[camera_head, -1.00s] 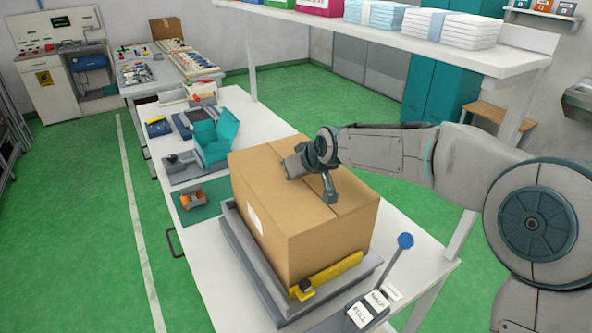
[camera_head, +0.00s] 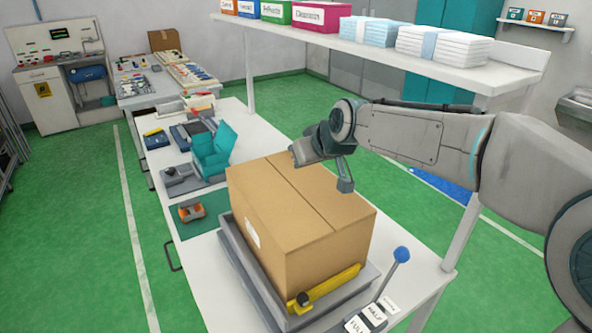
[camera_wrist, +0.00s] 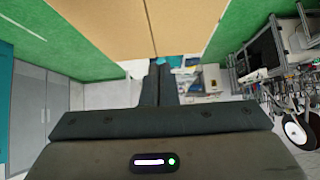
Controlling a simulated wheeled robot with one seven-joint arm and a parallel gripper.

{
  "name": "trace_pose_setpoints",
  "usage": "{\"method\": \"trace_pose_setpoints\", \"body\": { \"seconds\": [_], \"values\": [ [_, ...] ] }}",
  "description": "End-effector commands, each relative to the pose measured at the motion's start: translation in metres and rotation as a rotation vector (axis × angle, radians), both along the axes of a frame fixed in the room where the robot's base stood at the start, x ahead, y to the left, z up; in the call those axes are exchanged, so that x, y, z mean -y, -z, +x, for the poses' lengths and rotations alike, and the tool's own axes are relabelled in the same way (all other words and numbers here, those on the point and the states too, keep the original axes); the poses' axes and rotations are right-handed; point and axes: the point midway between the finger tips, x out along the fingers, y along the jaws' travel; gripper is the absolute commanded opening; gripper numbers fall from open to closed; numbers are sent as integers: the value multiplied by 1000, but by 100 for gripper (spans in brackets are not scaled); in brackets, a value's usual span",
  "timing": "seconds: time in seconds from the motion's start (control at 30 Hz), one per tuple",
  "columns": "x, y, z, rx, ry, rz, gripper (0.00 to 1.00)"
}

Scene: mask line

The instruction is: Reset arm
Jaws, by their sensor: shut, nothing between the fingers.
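My gripper (camera_head: 346,184) is shut and empty in the head view, raised just above the right rear part of a closed cardboard box (camera_head: 290,215). The fingertips look apart from the box top, though the exact gap is hard to tell. In the wrist view my gripper (camera_wrist: 160,72) shows its two dark fingers together, with the brown box (camera_wrist: 125,25) along the top of the picture. The box sits in a grey tray (camera_head: 245,262) on the white table. My arm reaches in from the right.
A yellow bar (camera_head: 325,288) and a blue-knobbed lever (camera_head: 402,254) stand at the tray's front. A teal holder (camera_head: 213,152) and an orange item (camera_head: 191,212) are to the left. A white shelf (camera_head: 400,60) with boxes and stacked packs spans above and behind the arm.

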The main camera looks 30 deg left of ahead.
Motion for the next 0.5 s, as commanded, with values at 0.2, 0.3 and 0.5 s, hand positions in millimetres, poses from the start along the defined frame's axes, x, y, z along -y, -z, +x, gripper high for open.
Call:
{"method": "trace_pose_setpoints", "body": {
  "seconds": [0.2, 0.3, 0.5],
  "values": [
    [19, -21, -9, 1, 3, 2, 0],
    [23, -25, -12, 1, 1, 1, 0],
    [24, -27, -13, -1, 0, 1, 0]
  ]
}}
